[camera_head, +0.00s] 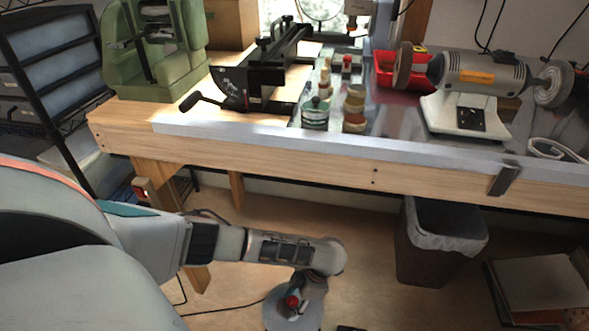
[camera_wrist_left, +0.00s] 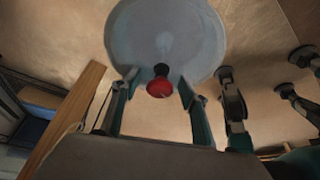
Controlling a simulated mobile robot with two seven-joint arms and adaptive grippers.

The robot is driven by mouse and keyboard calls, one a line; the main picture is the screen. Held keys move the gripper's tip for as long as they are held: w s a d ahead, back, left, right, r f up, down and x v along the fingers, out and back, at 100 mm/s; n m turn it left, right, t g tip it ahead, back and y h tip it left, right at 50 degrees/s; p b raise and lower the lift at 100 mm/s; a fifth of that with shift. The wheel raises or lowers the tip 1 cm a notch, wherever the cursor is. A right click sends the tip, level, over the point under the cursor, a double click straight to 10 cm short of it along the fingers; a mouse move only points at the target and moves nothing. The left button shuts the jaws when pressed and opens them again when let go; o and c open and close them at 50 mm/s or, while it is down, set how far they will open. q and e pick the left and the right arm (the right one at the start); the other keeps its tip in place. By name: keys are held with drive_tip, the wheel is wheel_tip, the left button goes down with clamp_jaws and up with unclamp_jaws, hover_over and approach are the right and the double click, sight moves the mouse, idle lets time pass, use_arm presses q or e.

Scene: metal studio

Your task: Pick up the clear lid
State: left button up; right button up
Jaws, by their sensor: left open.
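The clear lid is a pale, round, see-through disc with a red knob. In the head view the lid (camera_head: 275,308) is at the bottom edge, partly cut off and partly covered by my gripper. In the left wrist view the lid (camera_wrist_left: 165,25) fills the top middle, its red knob (camera_wrist_left: 160,87) pointing toward the camera. My left gripper (camera_wrist_left: 160,82) is open, with one finger on each side of the knob and gaps between. In the head view the left gripper (camera_head: 308,290) is right at the lid. What the lid rests on is hidden. My right gripper is not seen.
A wooden workbench (camera_head: 330,155) runs across the back, with a green machine (camera_head: 155,50), several small jars and a bench grinder (camera_head: 480,78) on it. A lined bin (camera_head: 440,240) stands below it on the right. Floor between is mostly clear.

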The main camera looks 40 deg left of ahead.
use_arm(q)
drive_tip(key=shift+r, duration=0.1)
clamp_jaws()
